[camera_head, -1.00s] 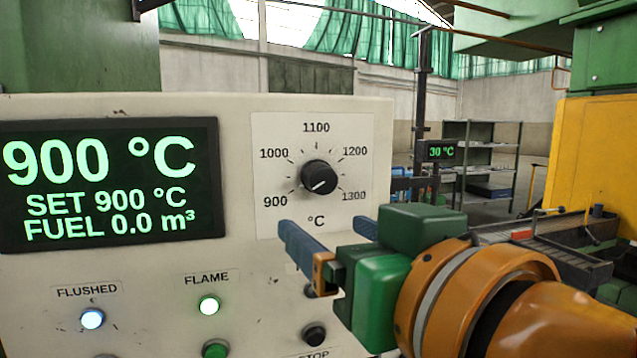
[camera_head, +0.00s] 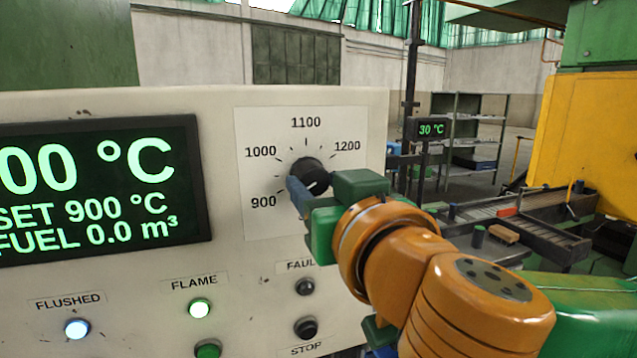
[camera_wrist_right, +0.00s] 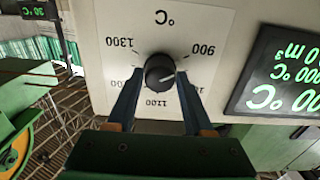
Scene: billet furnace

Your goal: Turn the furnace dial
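The furnace dial (camera_head: 312,170) is a round black knob with a light pointer line, on a white scale plate (camera_head: 262,130) marked from 900 to 1300 °C. The display (camera_head: 95,185) reads SET 900 °C. My right gripper (camera_head: 307,186) is at the dial, with one blue finger visible at its lower left; the green gripper body hides the 1300 mark in the head view. In the right wrist view, the two fingers (camera_wrist_right: 160,80) stand apart on either side of the dial (camera_wrist_right: 160,71). Contact cannot be told. My left gripper is not in view.
Below the dial are a dark FAULT lamp (camera_head: 305,287) and a black STOP button (camera_head: 305,327). A lit FLAME lamp (camera_head: 199,309) and a lit FLUSHED lamp (camera_head: 77,329) are to the left. A shelf rack (camera_head: 472,140) and a conveyor (camera_head: 530,225) stand behind, right.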

